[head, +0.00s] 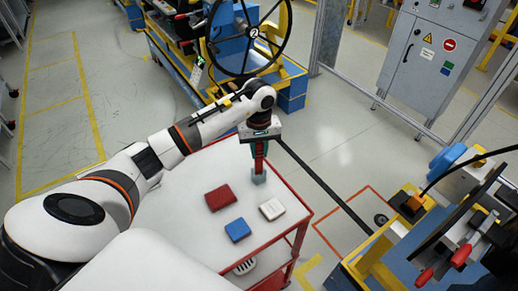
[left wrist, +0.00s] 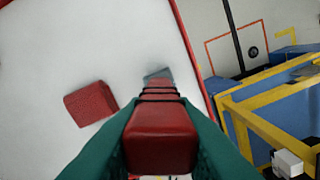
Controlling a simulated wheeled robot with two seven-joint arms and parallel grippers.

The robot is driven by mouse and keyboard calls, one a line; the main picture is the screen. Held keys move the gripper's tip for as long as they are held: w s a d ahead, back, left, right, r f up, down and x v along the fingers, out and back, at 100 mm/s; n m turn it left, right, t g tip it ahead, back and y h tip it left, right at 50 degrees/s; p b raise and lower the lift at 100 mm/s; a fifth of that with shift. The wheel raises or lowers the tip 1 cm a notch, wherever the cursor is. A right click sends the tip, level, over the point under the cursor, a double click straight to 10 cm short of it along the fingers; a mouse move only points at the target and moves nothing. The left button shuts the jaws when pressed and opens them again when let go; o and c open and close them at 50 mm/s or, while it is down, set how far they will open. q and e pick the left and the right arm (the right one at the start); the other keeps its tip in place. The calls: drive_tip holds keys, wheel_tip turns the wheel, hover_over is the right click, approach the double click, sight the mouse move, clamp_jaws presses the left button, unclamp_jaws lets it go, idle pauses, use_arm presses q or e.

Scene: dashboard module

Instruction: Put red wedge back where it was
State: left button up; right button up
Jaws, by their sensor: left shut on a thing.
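My left gripper (head: 260,150) is shut on a red piece, which I take for the red wedge (left wrist: 160,138), above the far part of the white cart top (head: 180,240). In the left wrist view the piece lies between the two teal fingers, with narrow red ridges beyond it. A small grey-teal block (head: 258,177) is directly below the red piece; it also shows in the left wrist view (left wrist: 158,75). I cannot tell whether the two touch. A dark red block (head: 220,198) lies flat on the cart, left of the gripper. My right gripper is out of view.
A blue block (head: 237,230) and a white block (head: 271,209) lie on the cart near the dark red one. The cart has a red frame and rim (head: 292,235). A blue and yellow station with a steering wheel (head: 250,35) stands behind; another machine (head: 440,225) is at right.

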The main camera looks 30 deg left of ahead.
use_arm(q)
drive_tip(key=shift+f, duration=0.2)
drive_tip(key=o, duration=1)
drive_tip(key=shift+r, duration=0.1)
drive_tip(key=shift+r, duration=0.2)
drive_tip(key=shift+r+p, duration=0.35)
drive_tip(key=shift+p, duration=0.25)
wheel_tip(320, 180, up, 5)
drive_tip(key=b, duration=0.3)
drive_tip(key=shift+a+f, duration=0.1)
drive_tip(key=shift+f, duration=0.1)
wheel_tip(320, 180, up, 6)
drive_tip(key=shift+w+r+b, duration=0.1)
drive_tip(key=shift+b, duration=0.65)
drive_tip(key=shift+r, duration=0.4)
